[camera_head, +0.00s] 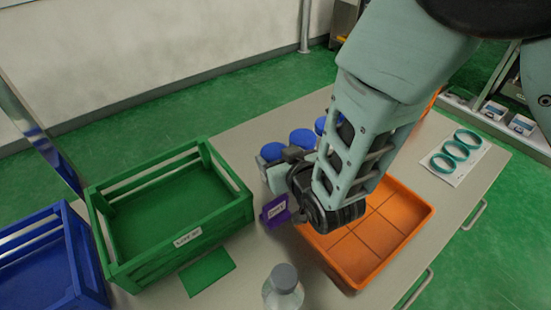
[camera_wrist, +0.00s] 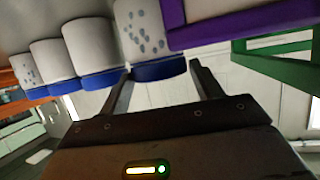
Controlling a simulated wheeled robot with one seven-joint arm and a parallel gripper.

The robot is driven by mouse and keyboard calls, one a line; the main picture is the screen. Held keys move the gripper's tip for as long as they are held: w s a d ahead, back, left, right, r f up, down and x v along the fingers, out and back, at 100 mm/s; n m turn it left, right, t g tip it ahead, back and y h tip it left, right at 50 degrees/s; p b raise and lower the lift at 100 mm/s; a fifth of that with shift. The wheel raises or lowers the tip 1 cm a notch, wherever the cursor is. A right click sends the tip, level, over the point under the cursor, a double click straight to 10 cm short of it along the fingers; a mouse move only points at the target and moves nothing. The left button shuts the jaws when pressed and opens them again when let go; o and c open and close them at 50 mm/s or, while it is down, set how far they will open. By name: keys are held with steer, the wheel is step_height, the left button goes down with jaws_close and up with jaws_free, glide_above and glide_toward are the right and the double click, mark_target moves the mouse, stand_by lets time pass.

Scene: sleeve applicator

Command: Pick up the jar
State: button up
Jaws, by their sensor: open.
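Several white jars with blue lids stand in a row. In the head view, one jar's lid (camera_head: 272,152) is nearest the green crate, a second lid (camera_head: 303,138) is behind it, and another is partly hidden by my arm. In the wrist view, the row looks upside down. The speckled end jar (camera_wrist: 140,30) has its blue lid (camera_wrist: 158,70) between or just beyond the tips of my gripper (camera_wrist: 162,67). The fingers are apart, and I see nothing held. I cannot tell whether they touch the lid. In the head view my arm hides much of the gripper.
A green crate (camera_head: 125,262) stands left, with a blue crate (camera_head: 82,262) beyond it. A purple holder (camera_head: 275,211) is close to my gripper; an orange tray (camera_head: 415,208) lies under my arm. A clear bottle (camera_head: 284,290) stands in front. Teal rings (camera_head: 455,150) lie right.

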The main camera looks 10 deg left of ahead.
steer(key=shift+x, duration=1.25)
steer(key=c, duration=0.8)
steer(key=shift+r, duration=0.1)
